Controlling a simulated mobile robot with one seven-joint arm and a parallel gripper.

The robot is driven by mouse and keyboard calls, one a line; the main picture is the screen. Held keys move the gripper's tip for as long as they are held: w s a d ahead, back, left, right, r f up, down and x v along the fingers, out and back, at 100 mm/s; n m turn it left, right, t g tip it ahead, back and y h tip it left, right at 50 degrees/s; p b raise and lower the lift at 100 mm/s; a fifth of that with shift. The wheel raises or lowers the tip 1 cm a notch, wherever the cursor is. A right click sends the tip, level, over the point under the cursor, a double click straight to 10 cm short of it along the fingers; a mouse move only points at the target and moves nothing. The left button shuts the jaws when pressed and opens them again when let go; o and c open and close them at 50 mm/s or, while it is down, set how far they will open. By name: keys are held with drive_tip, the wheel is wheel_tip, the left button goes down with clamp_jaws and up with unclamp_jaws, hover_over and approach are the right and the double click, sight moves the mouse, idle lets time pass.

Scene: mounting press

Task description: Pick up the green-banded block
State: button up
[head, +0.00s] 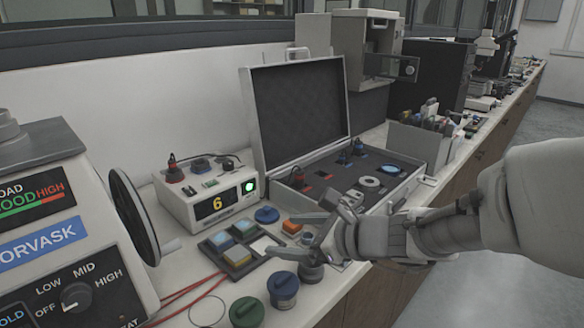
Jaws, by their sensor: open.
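A dark tray (212,254) on the bench holds small blocks in compartments. A pale blue-topped block (244,228) sits at the back, another bluish block (221,241) at its left, a yellowish block with a blue top (237,257) at the front, and a white piece (264,246) at the right. I cannot make out a green band on any of them. An orange block (292,227) lies just right of the tray, partly behind my upper finger. My gripper (279,235) is open and empty, its fingers pointing left over the tray's right side.
A control box (206,196) showing a yellow 6 stands behind the tray, an open case (388,205) behind my gripper. A green-lidded jar (246,312) and a blue-lidded jar (283,290) stand in front. Red wires (185,294) lie front left, beside a large machine (50,225).

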drive_tip(key=w+f+m+t+b, duration=0.1)
drive_tip(key=w+f+m, duration=0.2)
drive_tip(key=shift+w+d+f+m+b, duration=0.15)
drive_tip(key=shift+w+f+m+b, duration=0.15)
drive_tip(key=shift+w+f+m, duration=0.1)
drive_tip(key=b, duration=0.3)
approach(247, 226)
drive_tip(key=a, duration=0.1)
drive_tip(key=w+a+f, duration=0.1)
drive_tip(key=shift+a+f, duration=0.15)
drive_tip(key=shift+a, duration=0.25)
drive_tip(key=shift+w+d+b+x, duration=0.1)
drive_tip(key=shift+w+b+x, duration=0.1)
drive_tip(key=shift+x, duration=0.8)
drive_tip(key=shift+w+d+b+x, duration=0.1)
drive_tip(key=shift+b+x, duration=0.05)
drive_tip(key=shift+x, duration=0.85)
drive_tip(key=shift+w+d+b+x, duration=0.1)
drive_tip(key=shift+b+x, duration=0.1)
drive_tip(key=shift+x, duration=0.8)
drive_tip(key=shift+c, duration=0.3)
clamp_jaws()
drive_tip(key=shift+t, duration=0.3)
